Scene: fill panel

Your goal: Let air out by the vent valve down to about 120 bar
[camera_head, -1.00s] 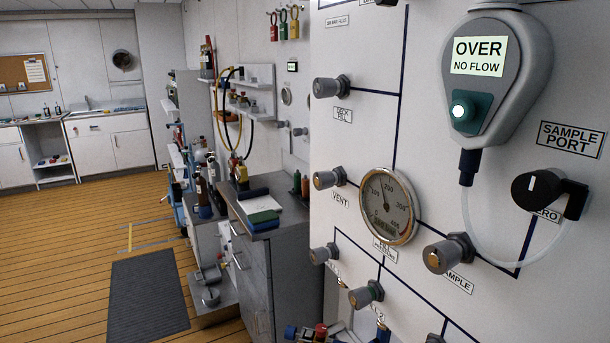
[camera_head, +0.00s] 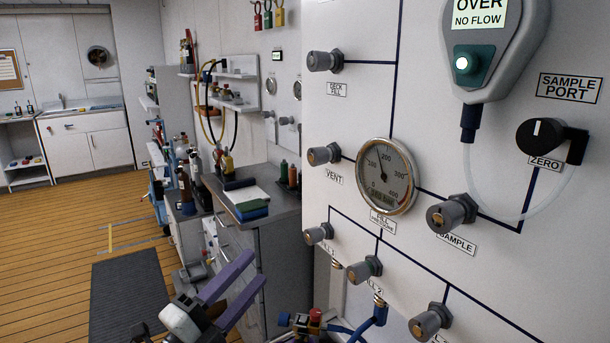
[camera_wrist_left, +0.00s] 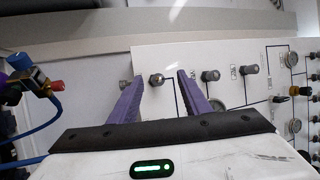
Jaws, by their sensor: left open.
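The vent valve (camera_head: 322,155) is a grey knob with a brass-coloured end, above the VENT label (camera_head: 335,178) on the white panel. The round pressure gauge (camera_head: 387,176) is right of it; its needle and small digital readout are too small to read surely. My left gripper (camera_head: 256,268) has two purple fingers, open and empty, below and left of the vent valve and apart from it. In the left wrist view my gripper (camera_wrist_left: 160,76) is spread, with a panel knob (camera_wrist_left: 157,79) showing beyond the gap; I cannot tell which knob. My right gripper is not in view.
Nearby knobs are deck fill (camera_head: 324,61), sample (camera_head: 452,213), and fill knobs (camera_head: 364,268) below. A hose fitting with a red knob (camera_head: 315,316) hangs at the bottom. A tester reading OVER NO FLOW (camera_head: 490,40) is at upper right. A grey bench (camera_head: 270,222) stands left of the panel.

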